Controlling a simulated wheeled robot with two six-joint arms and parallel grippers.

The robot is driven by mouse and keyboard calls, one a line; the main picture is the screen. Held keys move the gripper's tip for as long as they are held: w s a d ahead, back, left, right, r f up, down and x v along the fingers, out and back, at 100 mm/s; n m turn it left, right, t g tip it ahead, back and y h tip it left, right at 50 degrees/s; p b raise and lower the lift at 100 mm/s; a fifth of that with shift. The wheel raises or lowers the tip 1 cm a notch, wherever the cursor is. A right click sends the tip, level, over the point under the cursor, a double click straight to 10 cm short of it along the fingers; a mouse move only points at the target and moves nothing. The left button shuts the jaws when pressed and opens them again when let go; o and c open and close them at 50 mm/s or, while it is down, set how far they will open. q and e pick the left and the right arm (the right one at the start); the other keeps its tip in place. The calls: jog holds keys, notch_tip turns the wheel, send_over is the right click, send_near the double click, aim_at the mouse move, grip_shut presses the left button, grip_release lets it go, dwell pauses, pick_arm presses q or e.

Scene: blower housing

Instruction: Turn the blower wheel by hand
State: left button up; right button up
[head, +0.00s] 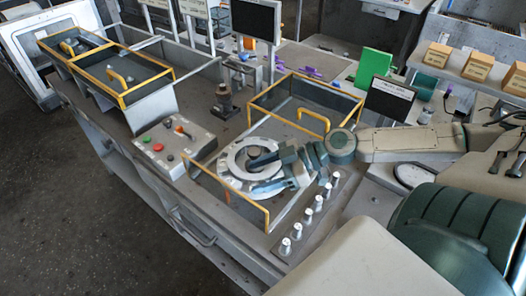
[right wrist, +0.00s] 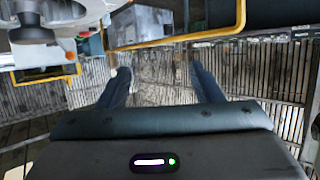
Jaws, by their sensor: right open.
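The blower wheel (head: 236,160), a pale round disc with a ring of slots and a dark centre, lies in a yellow-edged housing bay on the workbench. My right gripper (head: 262,172) is over the wheel's right side in the head view and hides part of it. In the right wrist view my right gripper (right wrist: 160,72) has its two dark fingers wide apart with nothing between them. A pale round part, apparently the wheel (right wrist: 35,45), shows at upper left there, beside the left finger. I cannot tell whether a finger touches it. My left gripper is not in view.
Yellow-edged guards (head: 240,200) stand around the bay. A button box (head: 175,145) is to its left, and a row of metal knobs (head: 310,218) to its right. A dark post (head: 224,100) and small black screens (head: 390,98) stand behind.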

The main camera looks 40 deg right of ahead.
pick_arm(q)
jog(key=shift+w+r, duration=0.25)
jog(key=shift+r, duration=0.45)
pick_arm(e)
jog(key=shift+s+a+r, duration=0.1)
jog(key=shift+s+a, duration=0.35)
jog(key=shift+s, duration=0.2)
jog(key=shift+s+a, duration=0.4)
jog(key=shift+s, duration=0.2)
